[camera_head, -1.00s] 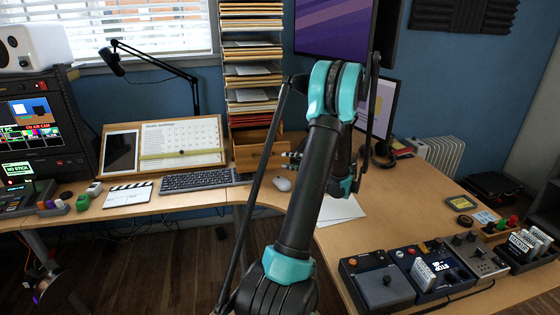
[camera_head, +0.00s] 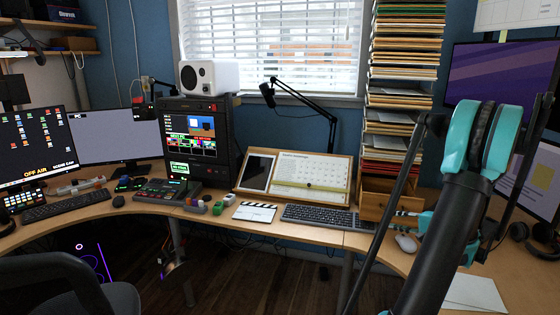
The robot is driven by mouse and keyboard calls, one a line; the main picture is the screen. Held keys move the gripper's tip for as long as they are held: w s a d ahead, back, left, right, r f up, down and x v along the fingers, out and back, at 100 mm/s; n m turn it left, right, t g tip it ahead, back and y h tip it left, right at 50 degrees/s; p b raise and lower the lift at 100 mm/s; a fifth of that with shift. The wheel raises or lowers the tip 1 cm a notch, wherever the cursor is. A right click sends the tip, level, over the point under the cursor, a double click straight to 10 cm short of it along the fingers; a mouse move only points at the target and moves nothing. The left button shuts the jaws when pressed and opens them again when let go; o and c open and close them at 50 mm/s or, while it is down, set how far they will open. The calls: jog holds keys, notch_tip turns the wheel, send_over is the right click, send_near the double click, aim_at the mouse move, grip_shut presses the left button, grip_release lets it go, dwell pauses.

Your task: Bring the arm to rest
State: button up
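My arm (camera_head: 443,235) stands at the right of the head view, black with teal joint covers. Its bent elbow (camera_head: 473,135) is raised in front of the wall screen, above the desk. The lower part of the arm runs out of the bottom edge. The far part of the arm folds down behind the upper link, with teal showing low at the right. No held thing shows.
The curved wooden desk (camera_head: 395,262) holds a keyboard (camera_head: 325,217), a mouse (camera_head: 405,243), a clapperboard (camera_head: 254,212) and a slanted calendar board (camera_head: 300,176). A tall paper rack (camera_head: 403,70) stands close left of my elbow. An office chair (camera_head: 65,285) is at lower left.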

jog(key=s+a+f+n+g+h, duration=0.1)
jog(key=s+a+n+g, duration=0.15)
jog(key=a, duration=0.75)
jog(key=s+a+f+n+g+h, duration=0.1)
jog(key=s+a+n+g, duration=0.2)
jog(key=a, duration=0.6)
jog(key=s+a+f+n+g+h, duration=0.1)
jog(key=s+a+f+n+h, duration=0.1)
jog(key=s, duration=0.7)
jog(key=s+a+f+n+g+h, duration=0.1)
jog(key=s+a+n, duration=0.4)
jog(key=s, duration=0.5)
jog(key=f+h, duration=0.1)
jog(key=h, duration=0.1)
jog(key=shift+a+f+h, duration=0.2)
jog(key=shift+h, duration=0.1)
jog(key=shift+o, duration=0.5)
